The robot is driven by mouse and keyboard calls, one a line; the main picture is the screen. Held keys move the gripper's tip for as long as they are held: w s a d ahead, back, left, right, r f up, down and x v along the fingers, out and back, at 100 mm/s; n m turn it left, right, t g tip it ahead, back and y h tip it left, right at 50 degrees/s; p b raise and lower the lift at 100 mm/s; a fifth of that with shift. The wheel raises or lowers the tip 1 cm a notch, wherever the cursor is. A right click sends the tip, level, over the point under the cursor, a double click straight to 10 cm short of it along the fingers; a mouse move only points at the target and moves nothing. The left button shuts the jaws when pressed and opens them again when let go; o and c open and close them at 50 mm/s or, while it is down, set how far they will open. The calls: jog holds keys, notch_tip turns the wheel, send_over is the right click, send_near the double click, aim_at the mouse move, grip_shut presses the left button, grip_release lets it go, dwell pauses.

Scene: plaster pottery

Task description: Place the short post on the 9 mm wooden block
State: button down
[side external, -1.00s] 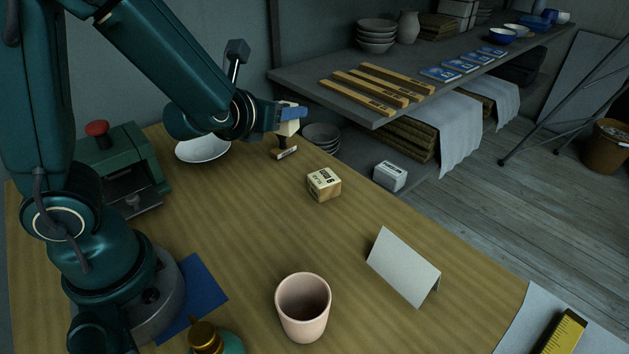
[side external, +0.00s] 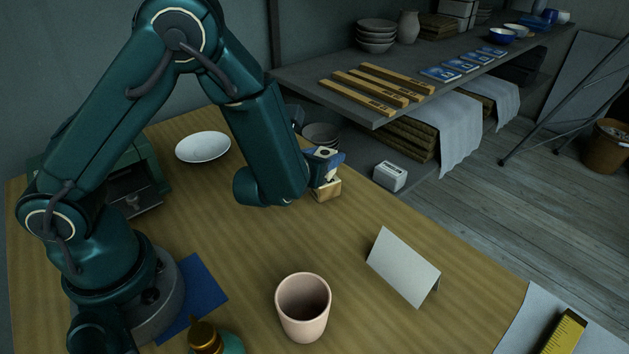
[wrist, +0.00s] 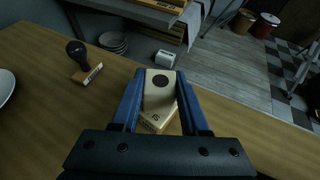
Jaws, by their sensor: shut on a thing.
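The short post (wrist: 159,88) is a cream piece with a dark round spot on its top. My gripper (wrist: 160,100) is shut on it, one blue finger on each side. In the side external view, my gripper (side external: 326,170) is over the wooden block (side external: 327,192) near the table's far edge. The block also shows just under the post in the wrist view (wrist: 156,121), with dark printing that I cannot read clearly. The post looks upright over the block. I cannot tell whether it touches the block, as my fingers hide most of the join.
A black-handled stamp (wrist: 80,58) stands left of the block. A white dish (side external: 203,147), a folded white card (side external: 403,266) and a pink cup (side external: 303,306) stand on the table. A small labelled white block (side external: 390,176) is beyond the table edge. The table's middle is clear.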

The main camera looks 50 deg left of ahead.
jog(key=shift+f, duration=0.25)
jog(key=shift+c, duration=2)
grip_release()
